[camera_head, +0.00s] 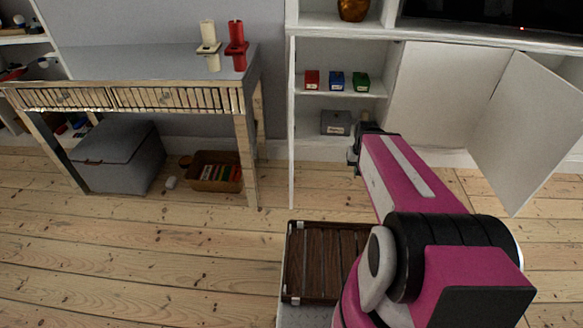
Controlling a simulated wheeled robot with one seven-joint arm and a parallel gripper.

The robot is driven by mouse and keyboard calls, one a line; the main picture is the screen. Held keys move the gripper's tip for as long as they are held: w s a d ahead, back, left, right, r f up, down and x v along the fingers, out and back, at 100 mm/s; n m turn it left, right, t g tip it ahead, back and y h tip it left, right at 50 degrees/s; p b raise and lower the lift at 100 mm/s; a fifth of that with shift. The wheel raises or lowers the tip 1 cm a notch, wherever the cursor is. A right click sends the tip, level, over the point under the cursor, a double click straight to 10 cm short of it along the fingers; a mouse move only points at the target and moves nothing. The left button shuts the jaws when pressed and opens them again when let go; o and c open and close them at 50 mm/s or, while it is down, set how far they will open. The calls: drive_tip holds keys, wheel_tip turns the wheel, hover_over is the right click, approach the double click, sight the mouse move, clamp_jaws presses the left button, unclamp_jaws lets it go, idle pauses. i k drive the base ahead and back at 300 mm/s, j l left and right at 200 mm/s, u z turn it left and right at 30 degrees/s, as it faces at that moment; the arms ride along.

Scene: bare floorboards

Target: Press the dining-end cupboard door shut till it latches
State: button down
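A white cupboard door (530,130) stands swung out from the low white cabinet at the right of the view. Its near edge reaches out over the floor. To its left, a flat white panel (440,95) sits under the cabinet top, beside an open shelf bay. No label marks the dining end, so I cannot tell for sure which panel that name means. My gripper (358,152) is small and dark at the far end of my pink arm, in front of the open bay and left of the swung-out door. It appears apart from that door. Its fingers are too small to read.
The bay holds red (312,79), blue (337,81) and green (361,82) boxes above a grey box (336,122). A brown slatted crate (288,262) is beside my arm. A desk (150,62), grey storage cube (117,158) and basket (214,184) stand left.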

sight(292, 129)
drive_tip(key=j, duration=0.5)
drive_tip(key=k+j, duration=0.15)
drive_tip(key=j, duration=0.8)
drive_tip(key=k, duration=0.05)
